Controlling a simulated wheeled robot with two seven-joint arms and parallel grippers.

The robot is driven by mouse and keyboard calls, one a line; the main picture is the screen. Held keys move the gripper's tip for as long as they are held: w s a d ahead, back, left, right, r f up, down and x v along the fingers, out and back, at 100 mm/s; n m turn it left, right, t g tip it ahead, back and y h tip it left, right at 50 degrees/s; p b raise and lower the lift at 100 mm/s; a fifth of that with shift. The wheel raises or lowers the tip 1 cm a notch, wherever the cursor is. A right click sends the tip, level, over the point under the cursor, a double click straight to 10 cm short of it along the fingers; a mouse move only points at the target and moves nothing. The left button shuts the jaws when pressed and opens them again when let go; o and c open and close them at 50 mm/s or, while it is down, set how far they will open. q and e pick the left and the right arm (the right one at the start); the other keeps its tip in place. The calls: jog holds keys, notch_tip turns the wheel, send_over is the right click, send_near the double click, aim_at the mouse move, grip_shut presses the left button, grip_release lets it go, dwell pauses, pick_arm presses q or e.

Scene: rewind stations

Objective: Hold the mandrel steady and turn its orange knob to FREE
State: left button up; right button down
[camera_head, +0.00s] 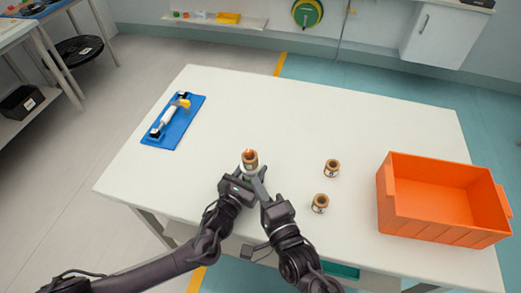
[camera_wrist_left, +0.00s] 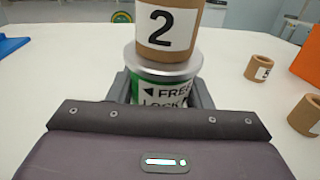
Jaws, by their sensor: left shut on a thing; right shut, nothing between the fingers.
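The mandrel stands upright near the front of the white table (camera_head: 285,125). Its silver collar and green label (camera_wrist_left: 165,92) with "FREE" and "LOCK" show in the left wrist view. A brown core (camera_head: 251,161) sits on it, marked "2" in the left wrist view (camera_wrist_left: 168,22). The orange knob (camera_head: 249,152) shows at the core's top in the head view. My left gripper (camera_head: 242,176) is shut around the mandrel's labelled base, below the core. My right gripper (camera_head: 261,173) is shut and empty, close beside the mandrel; whether it touches is unclear.
Two loose brown cores (camera_head: 331,168) (camera_head: 320,203) stand to the right. An orange crate (camera_head: 440,238) is at the table's right. A blue mat (camera_head: 186,126) with a white, yellow-ended tool (camera_head: 170,114) lies at the left. The table's far middle is clear.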

pick_arm(q)
jog(key=o, duration=1.2)
jog(key=shift+w, duration=0.1)
jog(key=shift+o, duration=0.2)
